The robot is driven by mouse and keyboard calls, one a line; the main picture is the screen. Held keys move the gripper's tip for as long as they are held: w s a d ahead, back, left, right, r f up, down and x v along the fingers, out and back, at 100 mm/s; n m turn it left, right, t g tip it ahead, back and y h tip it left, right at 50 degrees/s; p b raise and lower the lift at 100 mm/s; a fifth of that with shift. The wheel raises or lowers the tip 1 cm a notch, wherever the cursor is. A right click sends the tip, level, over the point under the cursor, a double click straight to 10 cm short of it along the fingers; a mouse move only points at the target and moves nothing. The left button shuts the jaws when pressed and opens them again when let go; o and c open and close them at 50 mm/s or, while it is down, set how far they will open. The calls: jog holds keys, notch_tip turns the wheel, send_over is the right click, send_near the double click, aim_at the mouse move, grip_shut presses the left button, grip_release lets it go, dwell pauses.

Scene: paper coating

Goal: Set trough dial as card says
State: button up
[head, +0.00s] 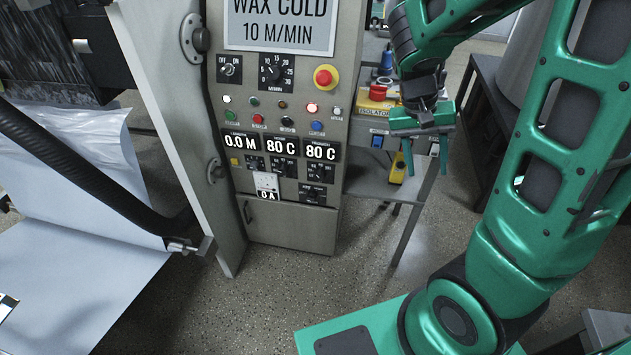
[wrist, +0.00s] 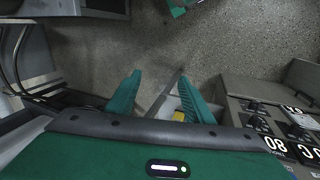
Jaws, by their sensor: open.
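The card (head: 281,22) on top of the grey control cabinet reads "WAX COLD 10 M/MIN". Below it, the cabinet face (head: 249,92) holds a large numbered M/MIN dial (head: 276,73) and displays showing 0.0 M, 80 C (head: 283,146) and 80 C (head: 321,151). Small black dials sit under the displays, including one at the lower right (head: 313,193). Their labels are too small to read, so I cannot tell which is the trough dial. My gripper (head: 425,160) is open and empty, right of the cabinet, pointing down. The wrist view shows its spread fingers (wrist: 160,98) and part of the dial panel (wrist: 257,122) at right.
A red emergency button (head: 325,77) and several small coloured buttons and lamps sit on the cabinet. An open cabinet door (head: 172,110) stands left, near a black hose (head: 85,180) and hanging pale sheet (head: 60,250). A side table (head: 372,183) stands behind my gripper.

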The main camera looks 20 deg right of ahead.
jog(key=w+a+f+h, duration=0.35)
jog(key=w+f, duration=0.25)
jog(key=w, duration=0.2)
jog(key=n+t+h, duration=0.5)
jog(key=n+t, duration=0.2)
jog(key=t, duration=0.5)
send_near(319, 178)
jog(key=x, duration=0.8)
jog(key=shift+w, duration=0.2)
jog(key=shift+c, duration=0.5)
jog(key=c, duration=0.9)
